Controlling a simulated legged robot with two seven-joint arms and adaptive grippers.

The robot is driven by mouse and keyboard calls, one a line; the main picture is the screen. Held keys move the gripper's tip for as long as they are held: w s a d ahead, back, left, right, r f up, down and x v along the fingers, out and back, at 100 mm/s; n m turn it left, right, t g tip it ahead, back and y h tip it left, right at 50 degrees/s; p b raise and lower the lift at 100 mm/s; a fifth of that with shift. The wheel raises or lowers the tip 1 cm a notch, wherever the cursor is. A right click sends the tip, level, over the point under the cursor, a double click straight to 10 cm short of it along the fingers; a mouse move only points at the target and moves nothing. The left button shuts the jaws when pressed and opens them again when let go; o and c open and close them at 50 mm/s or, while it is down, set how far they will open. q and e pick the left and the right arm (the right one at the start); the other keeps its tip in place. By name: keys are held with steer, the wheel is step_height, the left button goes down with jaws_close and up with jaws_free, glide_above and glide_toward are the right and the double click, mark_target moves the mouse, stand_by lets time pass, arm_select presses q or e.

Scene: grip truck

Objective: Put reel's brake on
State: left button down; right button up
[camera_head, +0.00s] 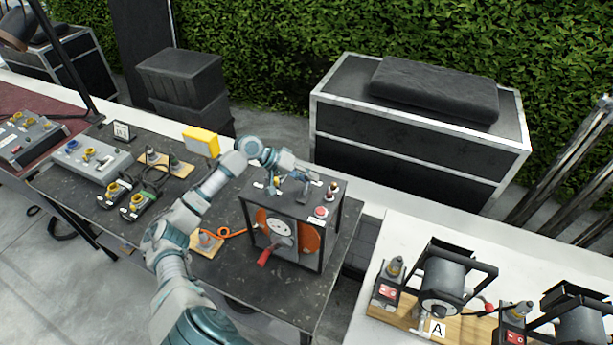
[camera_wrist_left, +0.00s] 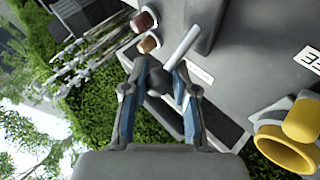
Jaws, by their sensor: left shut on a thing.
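The reel (camera_head: 310,242) is a dark box frame with an orange drum and a red-handled crank (camera_head: 268,254) at its front, standing on the dark table. My left gripper (camera_head: 306,178) is over its top panel. In the left wrist view, the fingers of my left gripper (camera_wrist_left: 160,88) are around a dark round knob (camera_wrist_left: 157,82) and shut on it. A light metal rod (camera_wrist_left: 183,46) shows by the knob; I take these for the brake lever. Its base is partly hidden by the fingers. My right gripper is in neither view.
A red button (camera_head: 321,211) and a brown knob (camera_head: 333,187) stand on the panel's right side. An orange cable (camera_head: 231,234) runs left from the reel. A yellow box (camera_head: 201,140) is behind my arm. Smaller reels (camera_head: 443,280) stand on the white table at right.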

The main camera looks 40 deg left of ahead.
arm_select(q)
steer(key=shift+s+d+f, duration=0.1)
steer(key=shift+s+f, duration=0.05)
steer(key=shift+f, duration=0.25)
steer(key=c, duration=1.1)
jaws_free()
steer(key=shift+o, duration=1)
steer(key=shift+w+r, duration=0.1)
steer(key=shift+w, duration=0.15)
steer(key=v, duration=1.2)
steer(key=shift+w, duration=0.1)
